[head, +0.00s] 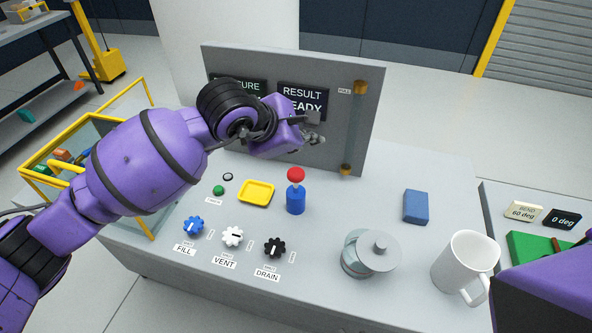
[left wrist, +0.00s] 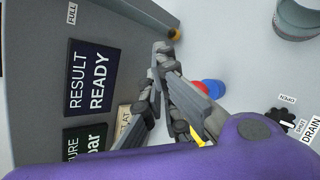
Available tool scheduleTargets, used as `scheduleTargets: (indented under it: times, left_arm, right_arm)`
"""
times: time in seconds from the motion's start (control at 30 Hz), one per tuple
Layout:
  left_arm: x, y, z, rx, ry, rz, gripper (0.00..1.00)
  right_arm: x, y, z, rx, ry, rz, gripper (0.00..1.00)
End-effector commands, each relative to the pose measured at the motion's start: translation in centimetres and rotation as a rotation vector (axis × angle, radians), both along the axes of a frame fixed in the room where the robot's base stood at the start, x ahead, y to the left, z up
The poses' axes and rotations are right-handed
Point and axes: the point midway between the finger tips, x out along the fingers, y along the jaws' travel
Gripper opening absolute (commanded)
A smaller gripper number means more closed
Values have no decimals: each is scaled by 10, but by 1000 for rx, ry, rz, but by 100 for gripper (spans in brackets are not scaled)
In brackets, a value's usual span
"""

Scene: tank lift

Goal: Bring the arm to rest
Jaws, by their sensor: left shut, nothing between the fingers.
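My left arm (head: 150,160) reaches in from the left over the bench. Its gripper (head: 316,132) is shut and empty, in front of the grey upright panel, and covers part of the displays. In the left wrist view the gripper's fingers (left wrist: 165,58) are closed together beside the panel (left wrist: 120,30). The display (head: 303,100) reads "RESULT READY"; the pressure display (head: 240,88) is partly hidden by my wrist. A purple part of my right arm (head: 550,290) shows at the lower right; its gripper is out of frame.
On the bench stand a red-topped blue plunger (head: 295,200), a yellow tray (head: 256,192), FILL (head: 193,225), VENT (head: 232,237) and DRAIN (head: 274,247) knobs, a blue block (head: 416,207), a glass jar with a grey lid (head: 377,253) and a white mug (head: 466,262). A yellow-framed tank (head: 60,185) stands left.

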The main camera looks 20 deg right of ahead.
Motion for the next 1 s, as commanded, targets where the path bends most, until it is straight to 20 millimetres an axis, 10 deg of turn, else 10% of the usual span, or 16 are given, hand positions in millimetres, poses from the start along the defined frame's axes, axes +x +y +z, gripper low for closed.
scheduleTargets:
  times: [0.47,0.77,1.0]
  left_arm:
    - [-19,-7,-11,-68,92,-8,0]
    - [-124,-36,-12,-713,837,92,0]
    - [-113,23,8,-1372,1445,423,0]
  right_arm:
    - [1,0,1,0,-2,0,29]
    - [5,2,9,7,-7,1,29]
    - [-6,4,7,12,16,1,29]
